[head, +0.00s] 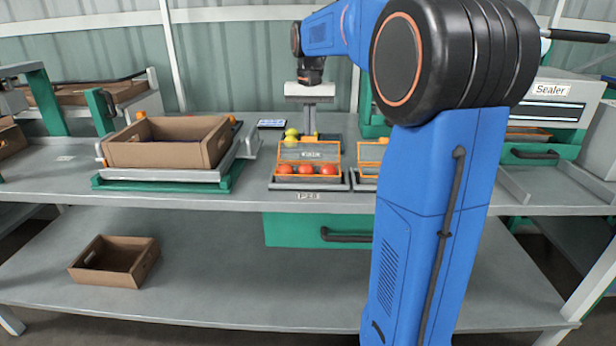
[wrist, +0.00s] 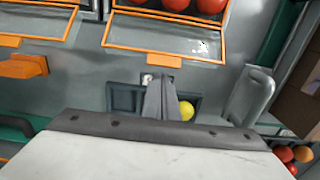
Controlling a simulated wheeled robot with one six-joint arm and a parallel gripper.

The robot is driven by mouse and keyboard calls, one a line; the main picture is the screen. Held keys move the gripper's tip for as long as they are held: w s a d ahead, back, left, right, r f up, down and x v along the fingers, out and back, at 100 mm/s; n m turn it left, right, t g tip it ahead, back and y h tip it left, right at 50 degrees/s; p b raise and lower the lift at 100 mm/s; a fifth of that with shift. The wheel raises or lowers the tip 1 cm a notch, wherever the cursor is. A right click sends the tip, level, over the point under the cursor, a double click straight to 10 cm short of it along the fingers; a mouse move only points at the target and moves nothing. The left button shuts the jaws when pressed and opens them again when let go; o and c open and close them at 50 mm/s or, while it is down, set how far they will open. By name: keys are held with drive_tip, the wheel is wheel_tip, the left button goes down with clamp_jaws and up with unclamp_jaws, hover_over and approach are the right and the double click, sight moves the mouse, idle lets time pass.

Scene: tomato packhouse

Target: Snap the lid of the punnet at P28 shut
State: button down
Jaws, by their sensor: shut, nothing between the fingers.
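The punnet at P28 (head: 273,184) stands on the bench above the P28 label (head: 307,196), with red tomatoes (head: 306,169) in it. Its clear, orange-edged lid (head: 310,154) is open, raised at the back edge. In the wrist view the lid (wrist: 165,38) spreads from the punnet toward my gripper, with red tomatoes at the top edge. My gripper (head: 309,133) points down behind the lid, its fingers shut and empty. In the wrist view the fingers (wrist: 160,80) show just beyond the lid's free edge; I cannot tell whether they touch it.
Yellow tomatoes (head: 291,135) sit behind the punnet; one (wrist: 186,110) shows beside my fingers. A second open punnet (head: 367,170) stands to the right, partly hidden by my arm. A cardboard crate (head: 150,154) is at left, the Sealer (head: 550,105) at right.

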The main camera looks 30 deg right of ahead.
drive_tip(key=r, duration=0.2)
hover_over(309, 162)
drive_tip(key=w+d, duration=0.2)
drive_tip(key=w, duration=0.1)
drive_tip(key=shift+s+a+f, duration=0.15)
drive_tip(key=shift+a, duration=0.05)
idle(0.7)
drive_tip(key=shift+s+a, duration=0.15)
drive_tip(key=shift+s, duration=0.05)
drive_tip(key=shift+s+a+r, duration=0.35)
drive_tip(key=shift+s+a, duration=0.2)
drive_tip(key=shift+s, duration=0.25)
idle(0.4)
wheel_tip(309, 162, up, 8)
idle(0.8)
idle(0.5)
